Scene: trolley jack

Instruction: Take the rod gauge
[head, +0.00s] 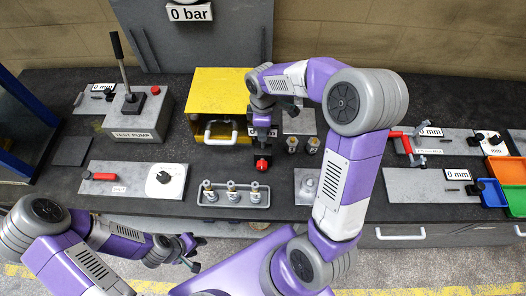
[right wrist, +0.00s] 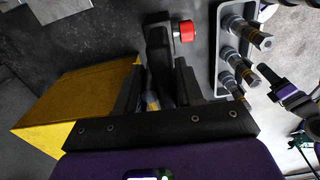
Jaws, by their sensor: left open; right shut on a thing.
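My right gripper (head: 262,138) points down in front of the yellow box. In the right wrist view its fingers (right wrist: 160,82) are shut on a dark piece (right wrist: 158,48) with a red knob (right wrist: 183,31); the red knob (head: 263,163) also shows below the gripper in the head view. The fingers hide much of this piece, and I cannot tell whether it is the rod gauge. A short dark rod (head: 453,190) lies on the right plate by a "0 mm" sign; its identity is unclear. My left gripper (head: 192,252) is open and empty at the bench's front edge.
The yellow box (head: 224,93) has a pale handle. A tray (head: 233,201) holds several fittings close to the right gripper. The test pump (head: 140,113) stands left. A red-handled tool (head: 408,143) and coloured bins (head: 506,169) are at right.

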